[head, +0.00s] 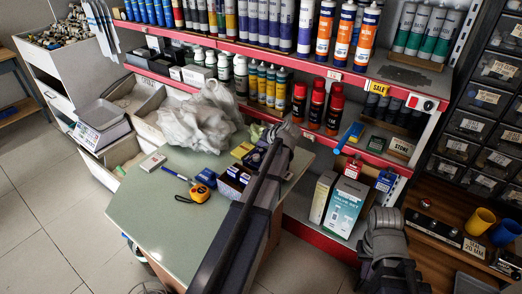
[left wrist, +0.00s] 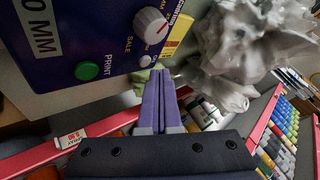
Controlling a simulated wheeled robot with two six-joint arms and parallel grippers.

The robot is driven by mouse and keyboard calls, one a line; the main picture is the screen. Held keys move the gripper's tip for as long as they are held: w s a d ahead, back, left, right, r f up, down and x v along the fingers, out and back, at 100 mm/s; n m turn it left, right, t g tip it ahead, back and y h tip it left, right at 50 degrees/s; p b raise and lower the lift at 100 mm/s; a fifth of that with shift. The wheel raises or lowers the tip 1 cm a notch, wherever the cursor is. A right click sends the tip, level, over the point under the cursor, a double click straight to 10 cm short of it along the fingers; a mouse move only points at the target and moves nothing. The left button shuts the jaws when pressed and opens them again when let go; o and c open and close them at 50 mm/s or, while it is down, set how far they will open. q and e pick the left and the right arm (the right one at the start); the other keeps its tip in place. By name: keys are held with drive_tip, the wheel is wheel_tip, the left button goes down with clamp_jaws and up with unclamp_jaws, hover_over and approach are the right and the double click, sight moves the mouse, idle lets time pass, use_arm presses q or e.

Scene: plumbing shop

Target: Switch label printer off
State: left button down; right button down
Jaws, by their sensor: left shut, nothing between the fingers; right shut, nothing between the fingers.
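The label printer is a dark blue box (left wrist: 95,35) at the upper left of the left wrist view. Its face carries a round white knob (left wrist: 151,25), a small white button (left wrist: 145,61), a green button (left wrist: 87,71) marked PRINT and the word SALE. In the head view the printer (head: 233,180) stands on the green worktop, partly hidden by my left arm. My left gripper (left wrist: 160,85) is shut and empty, its tips close to the printer's edge by the small white button; I cannot tell if they touch. My right gripper (head: 390,274) is at the lower right, away from the worktop, shut.
On the green worktop (head: 150,212) lie a yellow tape measure (head: 199,193), a blue marker (head: 175,174) and a blue tape roll (head: 206,177). A crumpled plastic bag (head: 200,122) lies behind. Red-edged shelves (head: 270,110) with bottles rise beyond it. The worktop's front left is clear.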

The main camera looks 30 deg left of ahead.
use_arm(q)
drive_tip(key=shift+f+b, duration=0.35)
drive_tip(key=shift+f, duration=0.1)
drive_tip(key=shift+f+b, duration=0.3)
drive_tip(key=shift+b, duration=0.05)
idle(0.5)
drive_tip(key=shift+r, duration=0.1)
drive_tip(key=shift+r+p, duration=0.7)
drive_tip(key=shift+p, duration=0.1)
wheel_tip(320, 180, up, 5)
drive_tip(key=p, duration=0.5)
idle(0.5)
